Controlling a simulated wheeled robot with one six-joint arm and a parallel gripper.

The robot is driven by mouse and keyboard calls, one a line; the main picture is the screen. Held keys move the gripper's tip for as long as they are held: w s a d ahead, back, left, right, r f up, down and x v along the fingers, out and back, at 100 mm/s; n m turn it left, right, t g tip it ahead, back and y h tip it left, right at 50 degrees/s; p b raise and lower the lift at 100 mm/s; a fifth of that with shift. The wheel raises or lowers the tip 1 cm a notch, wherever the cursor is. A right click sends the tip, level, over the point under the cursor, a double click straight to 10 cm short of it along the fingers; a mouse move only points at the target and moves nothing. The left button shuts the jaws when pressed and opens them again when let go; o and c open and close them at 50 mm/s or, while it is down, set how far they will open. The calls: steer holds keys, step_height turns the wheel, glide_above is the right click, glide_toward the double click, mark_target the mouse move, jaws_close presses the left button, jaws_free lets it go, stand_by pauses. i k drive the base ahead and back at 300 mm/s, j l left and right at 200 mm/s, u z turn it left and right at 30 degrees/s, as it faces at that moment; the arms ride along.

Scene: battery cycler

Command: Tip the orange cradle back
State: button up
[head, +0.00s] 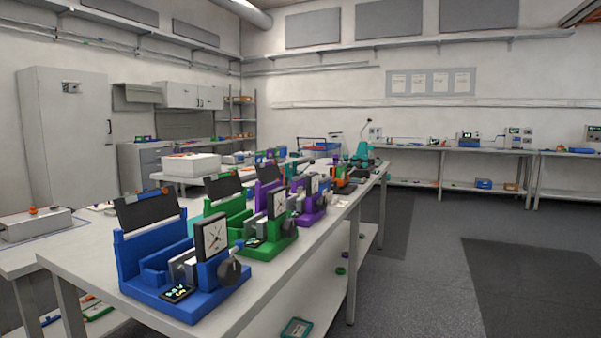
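The orange cradle (343,185) stands far along the long white bench (262,291), beyond the purple cradle. It is small and partly hidden in this view, so I cannot tell the tilt of its tray. Closer along the same bench stand a purple cradle (312,215), a green cradle (271,246) and, nearest, a blue cradle (148,256). The near ones have dark tilted panels at the back and dial gauges in front. My gripper is not in view.
A teal device (364,151) stands behind the orange cradle near the bench's far end. Open grey floor (405,290) with dark mats (535,285) lies to the right of the bench. Another bench (470,150) runs along the back wall. A grey cabinet (65,130) stands at left.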

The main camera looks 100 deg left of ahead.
mark_target(341, 182)
steer(key=u, duration=3)
steer(key=i+l, duration=0.3)
steer(key=i, duration=0.2)
steer(key=i+l+z, duration=0.1)
steer(key=i+l, duration=0.25)
steer(key=i, duration=0.15)
steer(key=i+l, duration=0.25)
steer(key=i, duration=0.2)
steer(key=i+l, duration=0.3)
steer(key=i, duration=0.2)
steer(key=i+l+z, duration=0.1)
steer(key=i+l, duration=0.2)
steer(key=i, duration=0.2)
steer(key=i+l, duration=0.2)
steer(key=i, duration=0.35)
steer(key=i+l+z, duration=0.1)
steer(key=i+l, duration=0.15)
steer(key=i, duration=0.25)
